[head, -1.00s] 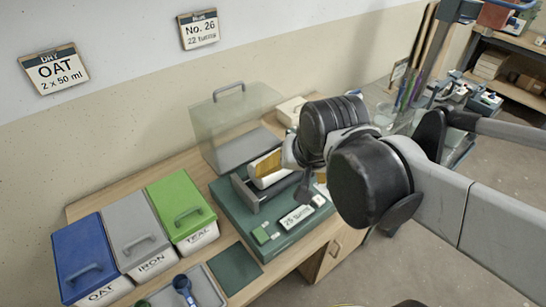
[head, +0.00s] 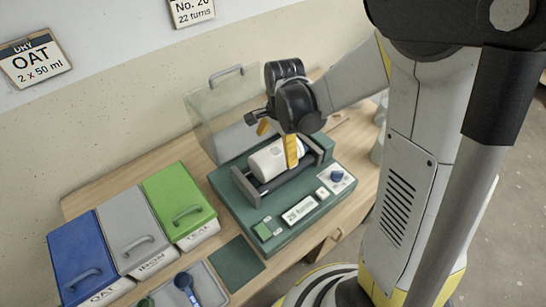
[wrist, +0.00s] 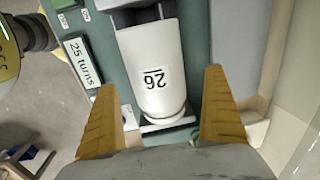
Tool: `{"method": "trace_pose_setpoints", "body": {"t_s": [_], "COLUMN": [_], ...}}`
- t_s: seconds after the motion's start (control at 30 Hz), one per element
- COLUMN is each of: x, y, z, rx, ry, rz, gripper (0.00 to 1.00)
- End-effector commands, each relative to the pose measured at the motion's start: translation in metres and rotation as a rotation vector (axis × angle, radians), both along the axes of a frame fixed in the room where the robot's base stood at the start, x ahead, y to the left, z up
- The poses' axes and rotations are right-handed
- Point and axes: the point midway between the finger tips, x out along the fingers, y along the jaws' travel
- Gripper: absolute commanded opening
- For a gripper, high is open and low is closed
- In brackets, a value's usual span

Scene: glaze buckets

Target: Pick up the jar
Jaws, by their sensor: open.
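The jar is a white cylinder (head: 268,161) lying on its side on the rollers of a green machine (head: 222,183). In the wrist view the jar (wrist: 150,50) bears the label "26", which appears upside down. My gripper (head: 278,139) is open above the jar. In the wrist view its two yellow fingers are spread to the left and right of the jar, with visible space on both sides. In the head view one finger covers part of the jar. I cannot tell how far the fingertips are above the rollers.
The machine's display (head: 300,209) reads "25 turns", with a blue knob (head: 337,176) beside it. A clear hood (head: 215,120) stands behind. Blue (head: 82,255), grey (head: 133,232) and green (head: 178,203) lidded bins stand left, near a tray with a blue scoop (head: 187,287).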

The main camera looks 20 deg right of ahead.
Motion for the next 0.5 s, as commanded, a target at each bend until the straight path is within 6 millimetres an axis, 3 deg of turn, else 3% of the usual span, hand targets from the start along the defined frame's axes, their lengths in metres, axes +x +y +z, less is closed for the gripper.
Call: {"method": "trace_pose_setpoints", "body": {"t_s": [0.17,0.4,0.5], "x": [-0.001,-0.004,-0.003], "y": [0.002,0.007,0.007], "z": [-0.012,-0.049,-0.057], "rx": [0.0,0.0,0.0], "ry": [0.0,-0.001,-0.001], "rz": [0.001,0.002,0.002], "gripper": [1.0,1.0,1.0]}}
